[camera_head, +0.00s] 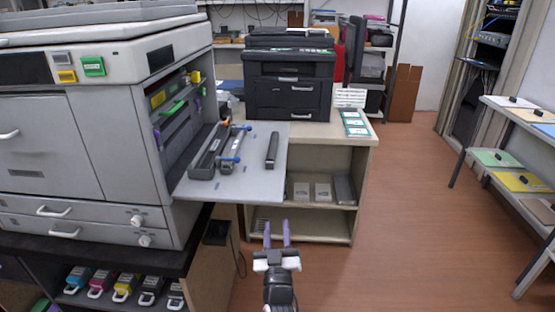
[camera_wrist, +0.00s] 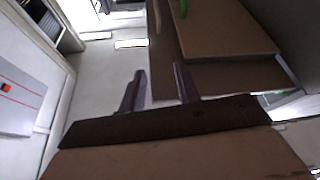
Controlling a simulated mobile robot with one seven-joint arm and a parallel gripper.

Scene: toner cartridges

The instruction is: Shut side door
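The side door (camera_head: 255,185) of the large grey printer (camera_head: 60,150) is folded down flat, like a shelf, in the head view. Dark toner parts with blue-tipped ends (camera_head: 228,150) and a separate dark bar (camera_head: 272,150) lie on it. The opening behind the door shows a green lever and purple and yellow parts. My gripper (camera_head: 276,230) is in front of and below the door's near edge, apart from it. Its two purple fingers are spread with nothing between them. The wrist view also shows the empty gripper (camera_wrist: 158,85); I cannot clearly identify the door there.
A black printer (camera_head: 288,85) stands on a beige cabinet (camera_head: 345,150) behind the door. Coloured toner bottles (camera_head: 123,284) sit on the lower shelf at left. The wooden floor (camera_head: 400,240) between is clear.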

